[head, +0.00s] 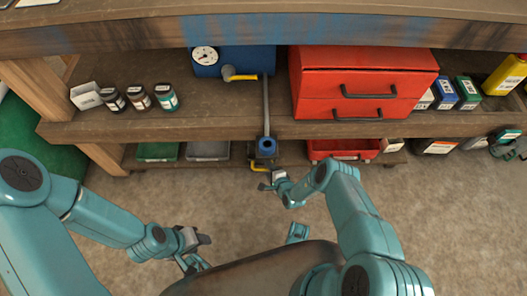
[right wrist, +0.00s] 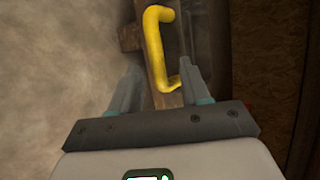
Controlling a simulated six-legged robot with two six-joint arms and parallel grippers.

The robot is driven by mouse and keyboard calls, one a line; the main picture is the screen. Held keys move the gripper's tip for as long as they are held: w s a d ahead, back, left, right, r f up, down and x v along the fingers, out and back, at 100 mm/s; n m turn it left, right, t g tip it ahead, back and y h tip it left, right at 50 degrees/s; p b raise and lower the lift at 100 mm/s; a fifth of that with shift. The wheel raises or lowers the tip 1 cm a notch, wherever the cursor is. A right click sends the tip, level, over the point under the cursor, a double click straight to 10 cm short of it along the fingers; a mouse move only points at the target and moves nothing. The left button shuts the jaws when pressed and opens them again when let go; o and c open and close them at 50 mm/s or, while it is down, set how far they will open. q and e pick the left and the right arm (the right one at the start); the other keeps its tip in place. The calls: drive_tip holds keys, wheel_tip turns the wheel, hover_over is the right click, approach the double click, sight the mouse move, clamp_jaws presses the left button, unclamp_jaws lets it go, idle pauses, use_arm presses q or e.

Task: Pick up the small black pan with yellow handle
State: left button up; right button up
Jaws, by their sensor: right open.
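No black pan shows clearly in either view. In the head view my right gripper (head: 264,180) is just in front of the handle. My left gripper (head: 196,263) hangs low at the left, away from the shelf; its opening is unclear.
On the shelf stand a blue box with a gauge (head: 206,56), a grey bar (head: 266,105), a red drawer chest (head: 365,80) and several small jars (head: 139,97). Below are a red bin (head: 342,149), a green bin (head: 158,152) and a grey bin (head: 207,151). Bare floor lies in front.

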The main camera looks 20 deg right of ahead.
drive_tip(key=shift+a+r, duration=0.1)
clamp_jaws()
